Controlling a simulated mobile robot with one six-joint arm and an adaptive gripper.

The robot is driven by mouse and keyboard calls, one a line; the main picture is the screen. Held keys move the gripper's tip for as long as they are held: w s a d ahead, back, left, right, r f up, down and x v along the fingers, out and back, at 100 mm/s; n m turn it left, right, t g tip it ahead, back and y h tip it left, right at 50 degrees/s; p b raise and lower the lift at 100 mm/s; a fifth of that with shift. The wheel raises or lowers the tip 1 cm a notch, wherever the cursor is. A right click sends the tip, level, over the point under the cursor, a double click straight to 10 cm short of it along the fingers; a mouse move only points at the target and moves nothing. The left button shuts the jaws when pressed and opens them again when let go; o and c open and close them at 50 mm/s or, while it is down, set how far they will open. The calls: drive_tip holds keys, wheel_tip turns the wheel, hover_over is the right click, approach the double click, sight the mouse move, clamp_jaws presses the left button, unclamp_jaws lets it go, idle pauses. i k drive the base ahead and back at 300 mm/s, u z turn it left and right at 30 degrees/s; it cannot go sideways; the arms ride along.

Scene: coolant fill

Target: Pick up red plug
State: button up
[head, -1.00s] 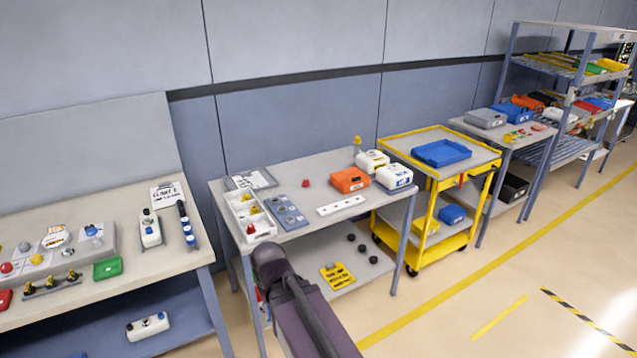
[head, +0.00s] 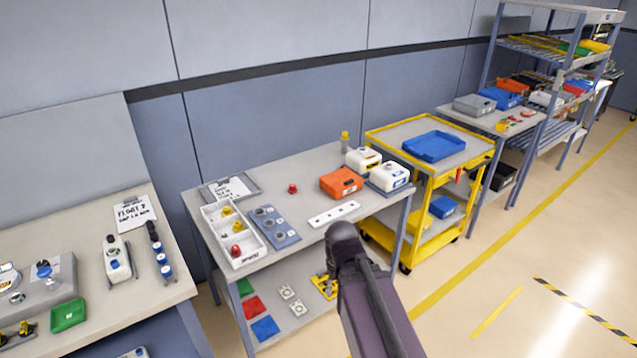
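A second red piece (head: 236,251) lies in the front compartment of a white divided tray (head: 215,222), near yellow pieces. My arm reaches up from the bottom of the head view, with its rounded dark joint near the table's front edge. My gripper does not show in this view.
An orange box (head: 341,183), white containers (head: 389,176), a white strip (head: 333,214) and a grey-blue plate with holes (head: 272,226) stand on the table. A yellow cart (head: 428,190) stands to the right.

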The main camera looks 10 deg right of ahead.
sight(293, 189)
drive_tip(key=z, duration=0.2)
drive_tip(key=i, duration=1.3)
drive_tip(key=u, duration=0.4)
